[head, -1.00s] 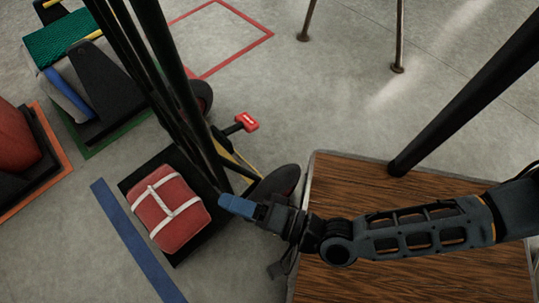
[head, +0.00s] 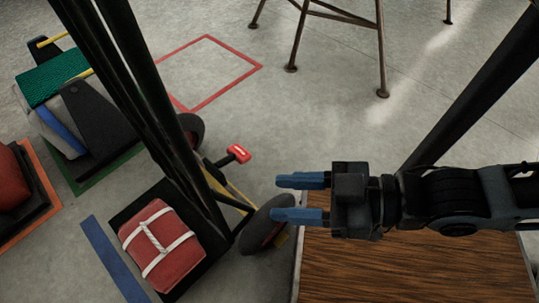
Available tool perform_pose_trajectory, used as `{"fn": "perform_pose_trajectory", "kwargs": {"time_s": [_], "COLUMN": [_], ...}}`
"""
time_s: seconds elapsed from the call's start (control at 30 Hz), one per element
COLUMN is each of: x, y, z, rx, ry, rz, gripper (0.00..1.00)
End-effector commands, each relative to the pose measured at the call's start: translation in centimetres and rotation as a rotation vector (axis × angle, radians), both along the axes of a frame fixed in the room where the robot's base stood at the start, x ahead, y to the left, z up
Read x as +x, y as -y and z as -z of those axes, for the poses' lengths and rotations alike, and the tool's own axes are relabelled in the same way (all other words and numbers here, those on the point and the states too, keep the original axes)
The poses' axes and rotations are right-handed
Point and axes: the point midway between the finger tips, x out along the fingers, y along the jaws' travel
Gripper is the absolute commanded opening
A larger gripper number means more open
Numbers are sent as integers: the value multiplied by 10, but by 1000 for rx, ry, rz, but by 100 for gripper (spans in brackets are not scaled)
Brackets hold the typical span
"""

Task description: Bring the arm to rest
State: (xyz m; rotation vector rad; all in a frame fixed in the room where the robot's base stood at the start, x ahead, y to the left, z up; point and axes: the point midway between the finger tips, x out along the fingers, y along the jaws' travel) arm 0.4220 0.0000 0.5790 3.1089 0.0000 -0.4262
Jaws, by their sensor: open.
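My gripper (head: 300,198) is in the middle of the head view, with two blue fingers pointing left and spread apart. Nothing is between the fingers. My arm reaches in from the right edge, above the brown wooden surface (head: 400,270). The fingertips extend past the left edge of that surface, and the lower one overlaps a dark wheel (head: 262,222) in the picture.
A red bundle with white straps (head: 162,245) sits on a black base at lower left, near black upright poles (head: 150,110). A red-handled part (head: 238,153) stands by the wheels. A red floor outline (head: 225,90) is empty. A stool (head: 335,40) stands at the back.

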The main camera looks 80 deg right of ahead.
Motion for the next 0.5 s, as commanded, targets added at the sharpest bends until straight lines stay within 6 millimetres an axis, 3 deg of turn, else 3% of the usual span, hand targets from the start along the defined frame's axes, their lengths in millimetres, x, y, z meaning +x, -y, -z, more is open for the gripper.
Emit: {"fn": "perform_pose_trajectory", "kwargs": {"time_s": [0.27,0.5], "x": [0,0], "y": [0,0], "z": [-44,-111], "rx": [2,3], "ry": [1,1], "rz": [1,1], "gripper": [44,44]}}
